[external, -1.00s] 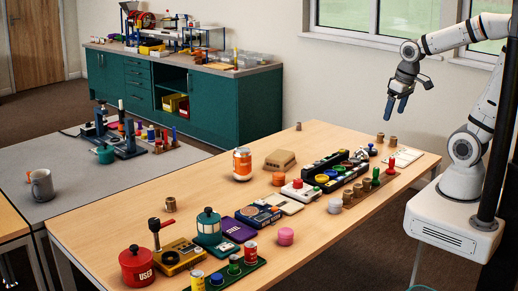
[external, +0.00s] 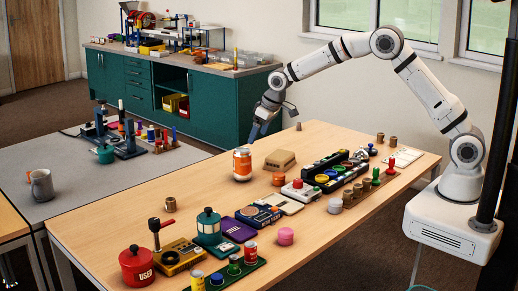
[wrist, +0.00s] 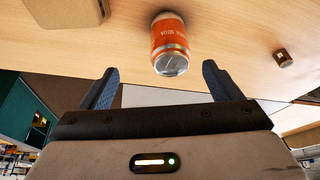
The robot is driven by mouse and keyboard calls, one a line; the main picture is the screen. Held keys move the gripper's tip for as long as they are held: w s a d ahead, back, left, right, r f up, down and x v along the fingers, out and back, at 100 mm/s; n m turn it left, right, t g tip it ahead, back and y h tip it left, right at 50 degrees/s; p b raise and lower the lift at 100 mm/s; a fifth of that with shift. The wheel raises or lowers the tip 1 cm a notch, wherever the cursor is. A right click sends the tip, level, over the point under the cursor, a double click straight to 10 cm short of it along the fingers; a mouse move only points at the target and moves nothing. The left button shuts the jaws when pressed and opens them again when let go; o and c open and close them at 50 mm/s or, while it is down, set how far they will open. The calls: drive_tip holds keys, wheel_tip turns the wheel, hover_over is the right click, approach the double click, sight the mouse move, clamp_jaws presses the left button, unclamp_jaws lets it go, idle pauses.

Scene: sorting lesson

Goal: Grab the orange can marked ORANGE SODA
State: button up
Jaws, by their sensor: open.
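The orange can (external: 242,164) stands upright on the wooden table near its far edge, with silver bands at top and bottom. In the wrist view the can (wrist: 170,43) lies ahead of my gripper, roughly between the lines of the two fingers; its white lettering is too small to read surely. My gripper (external: 255,132) is above the table's far edge, just behind and slightly right of the can, pointing down. In the wrist view its two blue fingers (wrist: 160,85) are spread wide with nothing between them.
A tan box (external: 280,160) sits right of the can, and shows at the upper left in the wrist view (wrist: 70,12). A small brown cylinder (wrist: 283,58) stands apart on the other side. Several coloured devices line the table's right half.

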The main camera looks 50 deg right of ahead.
sight(244, 150)
drive_tip(key=w+a+f, duration=0.2)
drive_tip(key=f, duration=0.1)
drive_tip(key=shift+a+f, duration=0.15)
drive_tip(key=shift+a, duration=0.25)
drive_tip(key=x, duration=0.5)
drive_tip(key=p+x, duration=0.1)
drive_tip(key=x, duration=0.1)
drive_tip(key=shift+w, duration=0.4)
drive_tip(key=shift+c, duration=0.2)
